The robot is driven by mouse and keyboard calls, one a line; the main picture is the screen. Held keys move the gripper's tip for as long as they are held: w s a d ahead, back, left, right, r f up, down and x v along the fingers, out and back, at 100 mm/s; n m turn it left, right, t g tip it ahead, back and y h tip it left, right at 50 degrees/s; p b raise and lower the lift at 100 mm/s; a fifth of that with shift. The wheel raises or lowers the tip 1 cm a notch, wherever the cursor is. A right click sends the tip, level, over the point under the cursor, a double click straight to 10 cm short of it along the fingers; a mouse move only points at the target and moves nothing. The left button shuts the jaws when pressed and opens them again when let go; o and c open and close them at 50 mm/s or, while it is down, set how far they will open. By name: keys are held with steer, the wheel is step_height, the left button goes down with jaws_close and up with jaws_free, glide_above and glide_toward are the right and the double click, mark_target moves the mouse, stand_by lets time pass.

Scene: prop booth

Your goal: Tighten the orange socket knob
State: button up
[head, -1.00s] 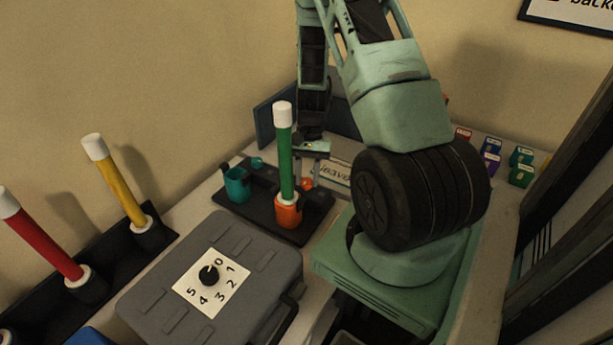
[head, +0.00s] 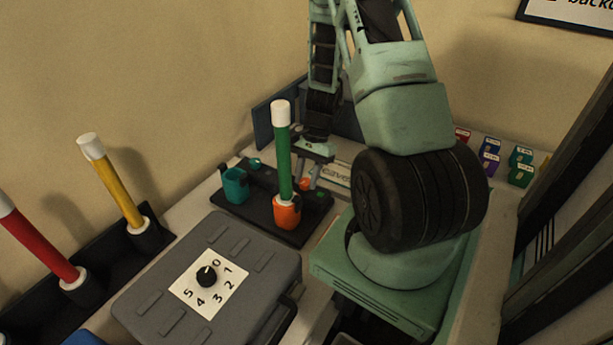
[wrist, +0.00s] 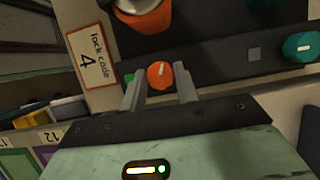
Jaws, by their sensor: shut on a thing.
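The orange knob (wrist: 160,75), round with a pale line across its face, sits on the front of the dark base (wrist: 215,65) in the wrist view. My gripper (wrist: 160,88) has one finger on each side of it and is shut on it. In the head view the knob (head: 305,183) shows small between the fingers of my gripper (head: 308,182). Beside it, the orange socket (head: 286,214) holds a green, white-topped tube (head: 283,150) upright. A small green square (wrist: 129,78) lies beside the knob, partly behind a finger.
An empty teal socket (head: 236,188) and a teal knob (wrist: 301,46) share the base. A grey case (head: 145,300) with a numbered dial (head: 206,276) stands in front. Yellow (head: 115,185) and red (head: 38,245) tubes stand left. A "lock code 4" card (wrist: 87,58) lies close by.

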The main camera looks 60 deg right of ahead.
steer(key=shift+d, duration=0.1)
steer(key=o, duration=1)
steer(key=shift+c, duration=0.2)
steer(key=shift+r, duration=0.1)
steer(key=b+v, duration=0.1)
steer(key=v, duration=1.6)
steer(key=shift+r, duration=0.2)
